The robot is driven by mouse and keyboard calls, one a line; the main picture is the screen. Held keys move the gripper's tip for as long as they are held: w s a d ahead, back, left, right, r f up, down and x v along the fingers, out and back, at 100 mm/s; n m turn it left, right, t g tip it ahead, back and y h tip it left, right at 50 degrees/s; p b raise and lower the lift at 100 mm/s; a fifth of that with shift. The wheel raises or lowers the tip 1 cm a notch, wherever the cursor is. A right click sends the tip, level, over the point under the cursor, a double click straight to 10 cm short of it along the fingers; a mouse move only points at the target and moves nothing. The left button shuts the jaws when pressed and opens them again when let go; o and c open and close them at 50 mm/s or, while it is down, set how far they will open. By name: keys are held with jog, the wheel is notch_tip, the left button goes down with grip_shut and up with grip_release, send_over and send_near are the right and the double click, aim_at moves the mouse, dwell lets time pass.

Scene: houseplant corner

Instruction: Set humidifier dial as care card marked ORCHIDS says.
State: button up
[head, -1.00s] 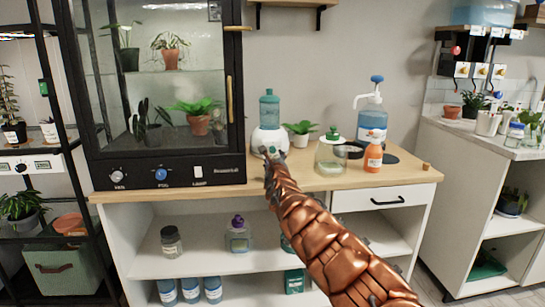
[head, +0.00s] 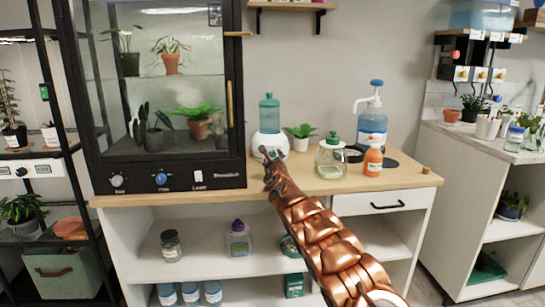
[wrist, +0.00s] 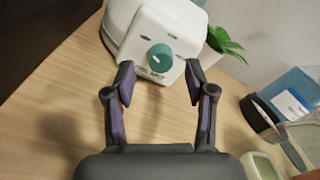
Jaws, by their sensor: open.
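The humidifier (head: 268,143) has a white body and a teal tank, and stands on the wooden counter beside the dark glass cabinet. In the wrist view its white front (wrist: 150,28) carries a round teal dial (wrist: 160,58) with a short white mark pointing to the left of the picture. Small markings surround the dial, too blurred to read. My gripper (wrist: 160,78) is open and empty, its two fingertips just short of the dial, one to each side. In the head view my gripper (head: 271,160) hides the humidifier's lower front. I can make out no card marked ORCHIDS.
A potted plant (head: 300,136), a glass jar with a green lid (head: 331,160), an orange bottle (head: 373,160) and a blue pump bottle (head: 372,125) stand right of the humidifier. The cabinet (head: 160,176) with its own knobs is on the left. The counter front is clear.

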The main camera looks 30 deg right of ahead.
aim_at(273, 154)
jog(key=shift+w+r, duration=0.25)
jog(key=shift+w, duration=0.25)
jog(key=shift+w+d+f, duration=0.2)
jog(key=shift+w+d, duration=0.25)
jog(key=shift+w, duration=0.05)
jog(key=shift+c, duration=0.4)
grip_shut()
